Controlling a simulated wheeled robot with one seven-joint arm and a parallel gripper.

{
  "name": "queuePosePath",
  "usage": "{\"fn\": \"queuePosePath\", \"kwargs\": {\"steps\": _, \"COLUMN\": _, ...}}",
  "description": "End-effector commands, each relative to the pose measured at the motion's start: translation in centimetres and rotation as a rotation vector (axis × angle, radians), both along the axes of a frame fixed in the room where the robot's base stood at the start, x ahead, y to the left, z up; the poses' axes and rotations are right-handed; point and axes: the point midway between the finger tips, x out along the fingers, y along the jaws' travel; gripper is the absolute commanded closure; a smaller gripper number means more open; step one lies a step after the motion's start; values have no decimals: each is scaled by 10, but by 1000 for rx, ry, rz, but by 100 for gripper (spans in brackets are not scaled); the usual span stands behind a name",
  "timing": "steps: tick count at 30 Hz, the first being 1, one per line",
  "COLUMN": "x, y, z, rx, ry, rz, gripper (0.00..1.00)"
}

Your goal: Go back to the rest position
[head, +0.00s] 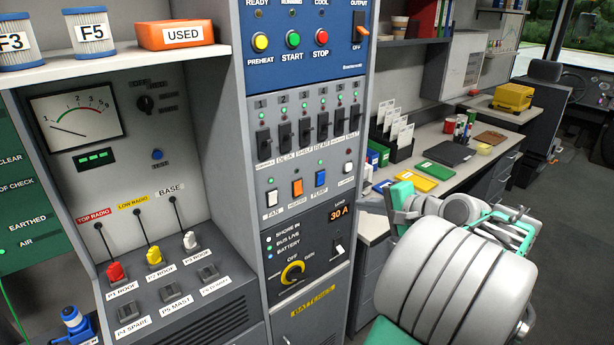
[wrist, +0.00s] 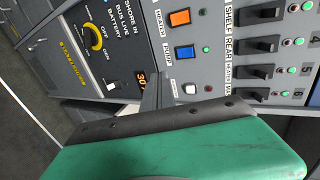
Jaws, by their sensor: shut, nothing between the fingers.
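In the wrist view the gripper's fingertips (wrist: 152,95) point at the panel, between the display and the blue pump switch (wrist: 185,52). I cannot tell whether they touch the panel. My green and white arm fills the lower right of the head view and hides part of the counter and floor.
Dark floor (head: 570,240) is clear at far right.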

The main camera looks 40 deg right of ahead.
Motion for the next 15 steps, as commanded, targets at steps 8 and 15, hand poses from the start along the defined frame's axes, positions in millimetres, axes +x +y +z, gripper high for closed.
{"fn": "queuePosePath", "kwargs": {"steps": 8, "x": -34, "y": -17, "z": -65, "rx": -349, "ry": 224, "rz": 169, "gripper": 100}}
{"fn": "queuePosePath", "kwargs": {"steps": 15, "x": -113, "y": -14, "z": -162, "rx": -363, "ry": 561, "rz": 247, "gripper": 100}}
